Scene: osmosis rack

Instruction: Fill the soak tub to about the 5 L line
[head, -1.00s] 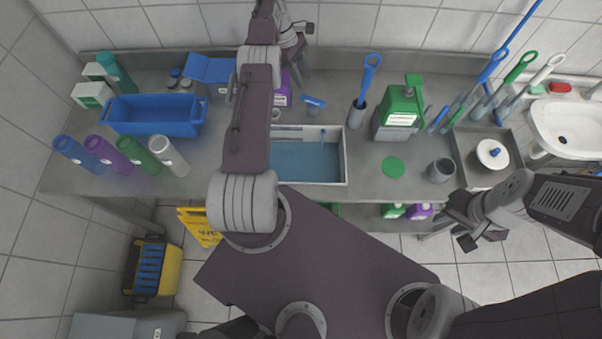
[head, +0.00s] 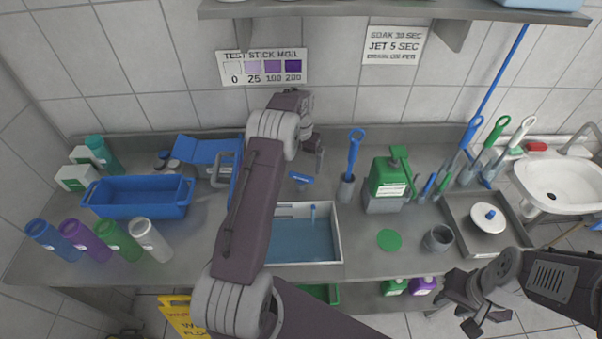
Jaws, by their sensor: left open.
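A blue tub (head: 140,202) with side handles stands on the left of the steel counter; no water shows in it. A pale-walled basin (head: 338,238) in the middle of the counter holds bluish water. I cannot tell from the view which is the soak tub, and no 5 L line is readable. My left gripper (head: 319,157) is open and empty near the back wall, beyond the basin; its arm hides the basin's left side. My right gripper (head: 484,318) hangs in front of the counter's front edge at the lower right, seemingly empty; its finger gap is unclear.
Several coloured bottles (head: 92,241) stand left. A blue brush (head: 353,158), a green jug (head: 388,178), a grey cup (head: 438,239) and a tray (head: 509,230) stand right of the basin. A shelf (head: 400,12) overhangs the wall. A yellow floor sign (head: 178,312) stands below.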

